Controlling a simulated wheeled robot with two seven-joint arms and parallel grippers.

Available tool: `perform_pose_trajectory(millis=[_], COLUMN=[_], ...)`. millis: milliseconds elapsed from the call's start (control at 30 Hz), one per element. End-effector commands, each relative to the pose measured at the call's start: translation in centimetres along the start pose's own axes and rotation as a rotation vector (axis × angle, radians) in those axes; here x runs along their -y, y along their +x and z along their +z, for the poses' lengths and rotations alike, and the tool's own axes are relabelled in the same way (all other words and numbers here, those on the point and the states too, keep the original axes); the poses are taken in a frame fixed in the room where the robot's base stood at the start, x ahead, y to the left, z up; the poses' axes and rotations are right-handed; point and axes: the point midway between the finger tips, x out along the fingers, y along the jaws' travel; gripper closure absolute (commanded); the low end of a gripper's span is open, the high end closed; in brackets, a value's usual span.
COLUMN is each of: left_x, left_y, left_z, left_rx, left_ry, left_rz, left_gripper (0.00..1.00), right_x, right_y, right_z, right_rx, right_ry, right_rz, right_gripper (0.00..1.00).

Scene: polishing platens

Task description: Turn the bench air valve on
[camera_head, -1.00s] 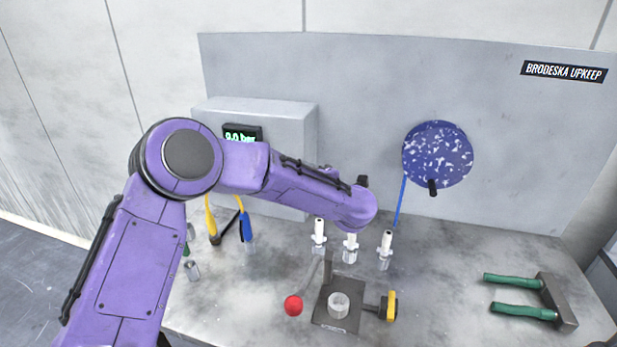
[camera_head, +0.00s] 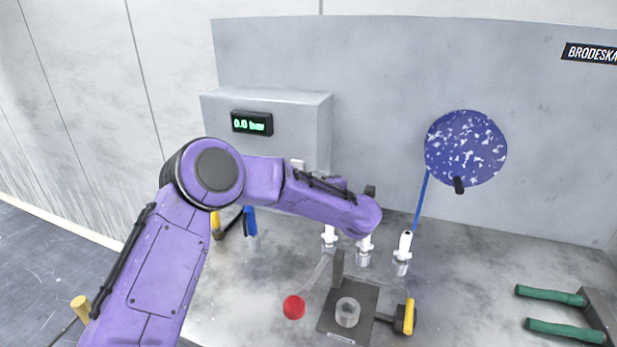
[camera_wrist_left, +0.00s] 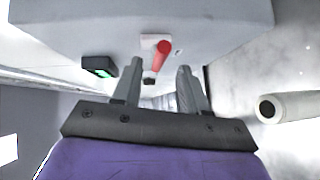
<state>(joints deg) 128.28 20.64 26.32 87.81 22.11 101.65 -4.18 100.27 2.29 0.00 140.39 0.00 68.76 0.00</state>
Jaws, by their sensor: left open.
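The air valve is on the grey box. In the left wrist view it has a red lever (camera_wrist_left: 162,54) on a pale square plate (camera_wrist_left: 150,41). In the head view only a bit of the pale plate (camera_head: 298,163) shows above my left forearm; the lever is hidden. The box's display (camera_head: 252,123) reads 0.0 bar; it also shows in the wrist view (camera_wrist_left: 99,66). My left gripper (camera_wrist_left: 160,72) is open and empty, its fingers pointing at the valve. The lever appears between and beyond the fingertips, with no clear contact. The head view hides this gripper behind my arm.
The grey box (camera_head: 225,112) stands against the back panel. White-topped bottles (camera_head: 403,252), a dark fixture with a clear cup (camera_head: 347,312) and a red knob (camera_head: 294,307) are on the bench. A blue speckled disc (camera_head: 466,148) hangs right. Green-handled tool (camera_head: 550,294) lies far right.

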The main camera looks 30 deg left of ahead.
Motion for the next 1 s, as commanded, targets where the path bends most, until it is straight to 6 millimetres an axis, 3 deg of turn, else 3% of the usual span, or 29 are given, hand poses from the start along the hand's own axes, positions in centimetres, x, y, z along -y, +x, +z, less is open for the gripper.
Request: perform_pose_trajectory(millis=[100,300,600,633,700,767,1000], left_x=[-0.3,-0.2,0.0,0.0,0.0,0.0,0.0], left_y=[2.7,5.5,6.1,6.1,6.1,6.1,6.1], left_z=[-0.1,0.0,0.0,0.0,0.0,0.0,0.0], left_rx=[-0.003,-0.001,0.001,0.001,0.001,0.001,0.002], left_ry=[0.001,0.0,0.0,0.0,0.0,0.0,-0.003], left_rz=[-0.003,-0.001,0.0,0.0,0.0,0.0,-0.003], left_gripper=[0.57,0.57,0.57,0.61,0.83,1.0,1.0], right_x=[-0.1,-0.2,-0.2,-0.2,-0.2,-0.2,-0.2], right_y=[-1.3,-2.0,-2.0,-2.0,-2.0,-2.0,-2.0], right_z=[-0.6,-0.8,-0.8,-0.8,-0.8,-0.8,-0.8], right_rx=[0.0,0.0,0.0,0.0,0.0,0.0,0.0], right_ry=[0.0,0.0,0.0,0.0,0.0,0.0,0.0], right_rz=[0.0,0.0,0.0,0.0,0.0,0.0,0.0], right_gripper=[0.57,0.57,0.57,0.57,0.57,0.57,0.57])
